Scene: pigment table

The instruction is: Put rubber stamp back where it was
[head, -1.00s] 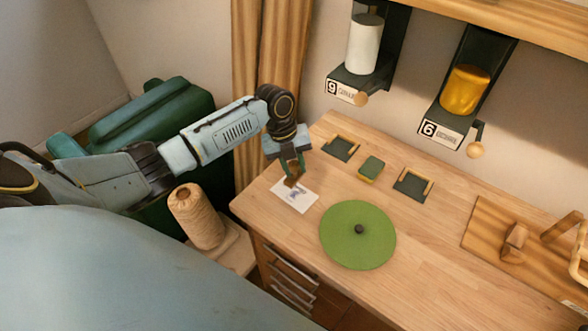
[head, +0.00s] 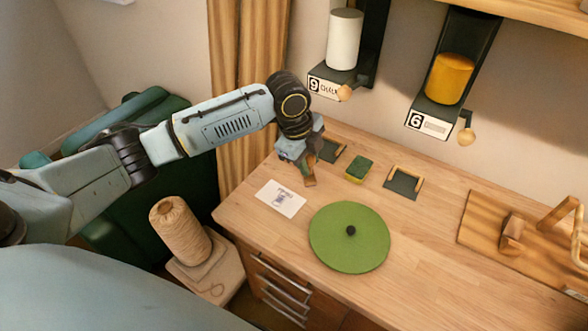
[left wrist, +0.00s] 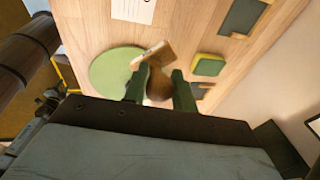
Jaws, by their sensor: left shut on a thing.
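My left gripper (head: 306,176) is shut on the wooden rubber stamp (head: 310,182), held above the table between the white card and the dark pads. In the left wrist view the stamp (left wrist: 157,55) sits tilted between the green fingers (left wrist: 160,84). The white card (head: 281,198) lies on the table with a dark printed mark on it. A dark pad with a wooden edge (head: 331,150) lies behind the gripper, partly hidden by it. A similar pad (head: 402,185) lies further right. My right gripper is not in view.
A green and yellow sponge (head: 357,169) lies between the two pads. A green disc with a dark knob (head: 348,244) lies at the front. Dispensers with a white (head: 345,38) and a yellow jar (head: 450,78) hang above.

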